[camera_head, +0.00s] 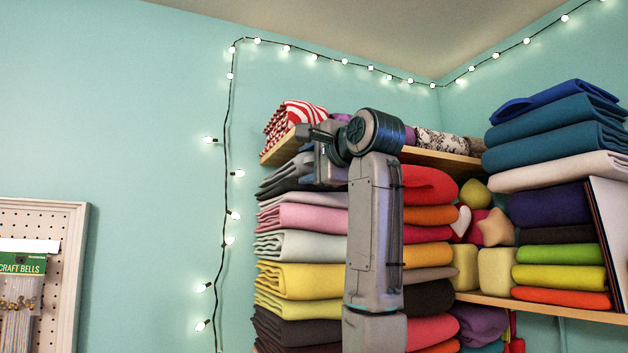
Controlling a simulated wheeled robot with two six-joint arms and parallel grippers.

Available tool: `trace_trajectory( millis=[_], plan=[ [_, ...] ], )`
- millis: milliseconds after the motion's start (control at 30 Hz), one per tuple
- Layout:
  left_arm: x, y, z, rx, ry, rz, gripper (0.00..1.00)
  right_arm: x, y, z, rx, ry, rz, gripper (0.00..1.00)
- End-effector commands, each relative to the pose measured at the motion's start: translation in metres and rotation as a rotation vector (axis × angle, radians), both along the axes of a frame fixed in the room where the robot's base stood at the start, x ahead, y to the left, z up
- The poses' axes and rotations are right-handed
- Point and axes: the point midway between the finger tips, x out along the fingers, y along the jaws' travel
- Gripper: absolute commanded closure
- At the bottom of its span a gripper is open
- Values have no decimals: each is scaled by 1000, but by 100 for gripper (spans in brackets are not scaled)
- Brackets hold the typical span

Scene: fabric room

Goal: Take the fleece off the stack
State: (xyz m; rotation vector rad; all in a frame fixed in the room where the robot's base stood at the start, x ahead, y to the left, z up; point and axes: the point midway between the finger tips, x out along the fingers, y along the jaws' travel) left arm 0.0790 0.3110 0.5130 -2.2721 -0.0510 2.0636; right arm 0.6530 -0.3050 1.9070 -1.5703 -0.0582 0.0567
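Folded fleeces are stacked on wooden shelves in the corner, so I cannot tell which one the task means. The left stack has a grey fleece (288,170) on top, then dark, pink (300,217), pale grey-green (298,246) and yellow (300,280) ones. A red-and-white striped fleece (292,118) lies on the upper shelf. My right gripper (304,133) is beside the upper shelf's left end, in front of the striped fleece and above the grey one. Its fingers are small and seen edge-on, so their opening is unclear. Contact is unclear too. My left gripper is out of view.
The upper shelf board (440,158) runs close behind my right wrist. My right arm hides part of the middle stacks. A blue and teal stack (555,130) stands at right, with soft shapes (497,228) beside the lower stack. String lights (228,215) hang on the wall left of the shelves.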

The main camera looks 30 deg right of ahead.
Motion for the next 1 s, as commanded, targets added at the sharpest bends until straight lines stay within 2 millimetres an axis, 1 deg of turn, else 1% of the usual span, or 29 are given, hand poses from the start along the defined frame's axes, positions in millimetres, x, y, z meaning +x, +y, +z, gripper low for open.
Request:
trace_trajectory(
  millis=[33, 167, 200, 433, 567, 767, 1000],
  plan=[
    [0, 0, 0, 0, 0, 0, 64, 0, 0, 0, 0, 0, 0, 62],
    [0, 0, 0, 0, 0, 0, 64, 0, 0, 0, 0, 0, 0, 88],
    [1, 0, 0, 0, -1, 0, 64, 0, 0, 1, -1, -1, 0, 91],
    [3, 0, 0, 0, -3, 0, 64, 0, 0, 1, 0, -1, 0, 91],
    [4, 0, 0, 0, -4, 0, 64, 0, -1, 5, 0, -1, 0, 91],
    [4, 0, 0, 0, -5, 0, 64, 3, -3, 16, 0, 0, -2, 91],
    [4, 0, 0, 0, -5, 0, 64, 5, -8, 34, -1, -1, -4, 91]
  ],
)
